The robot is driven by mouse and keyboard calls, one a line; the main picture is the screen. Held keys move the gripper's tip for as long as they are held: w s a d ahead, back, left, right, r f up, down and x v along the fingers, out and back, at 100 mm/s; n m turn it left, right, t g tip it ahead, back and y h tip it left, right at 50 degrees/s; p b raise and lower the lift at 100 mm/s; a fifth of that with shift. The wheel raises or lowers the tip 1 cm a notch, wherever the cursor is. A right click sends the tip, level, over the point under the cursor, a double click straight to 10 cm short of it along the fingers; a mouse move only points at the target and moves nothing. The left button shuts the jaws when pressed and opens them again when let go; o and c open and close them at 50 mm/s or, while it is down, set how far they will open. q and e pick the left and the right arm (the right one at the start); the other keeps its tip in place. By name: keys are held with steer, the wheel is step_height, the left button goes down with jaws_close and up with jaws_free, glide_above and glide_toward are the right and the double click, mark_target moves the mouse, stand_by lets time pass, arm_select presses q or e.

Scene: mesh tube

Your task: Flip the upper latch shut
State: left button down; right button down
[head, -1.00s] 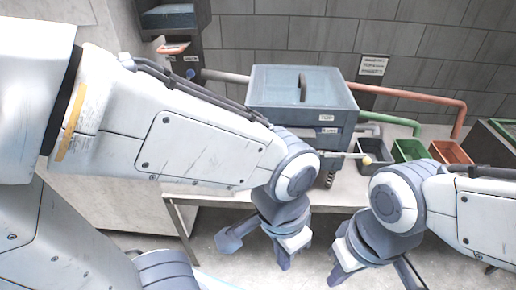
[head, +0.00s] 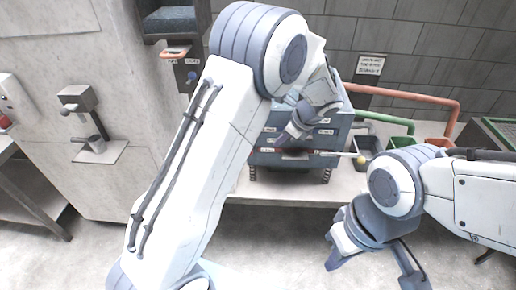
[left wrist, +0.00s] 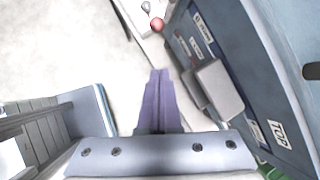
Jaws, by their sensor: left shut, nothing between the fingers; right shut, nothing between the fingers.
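The blue-grey box (head: 345,125) stands on the table, partly hidden behind my left arm. Its labelled front face (left wrist: 210,55) runs along the right of the left wrist view, with a "TOP" label low on it. A pale grey block-like part (left wrist: 214,90) sticks out from that face; I cannot tell for sure whether it is the upper latch. My left gripper (head: 284,138) is shut and empty in front of the box. In the left wrist view its fingers (left wrist: 158,90) are just left of the grey block, apart from it in the picture. My right gripper (head: 335,262) is shut and empty, low in front of the table.
A rod with a yellow knob (head: 361,160) sticks out right of the box. Dark and reddish bins (head: 400,142) stand behind my right arm. A lever fixture (head: 88,115) is on the left. The floor in front of the table is clear.

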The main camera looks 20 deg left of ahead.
arm_select(q)
steer(key=shift+f, duration=0.1)
steer(key=a+r+p+x, duration=0.1)
steer(key=p+x, duration=0.3)
steer(key=x, duration=0.8)
steer(key=shift+a, duration=0.95)
steer(key=shift+w+f, duration=0.1)
steer(key=shift+w, duration=0.05)
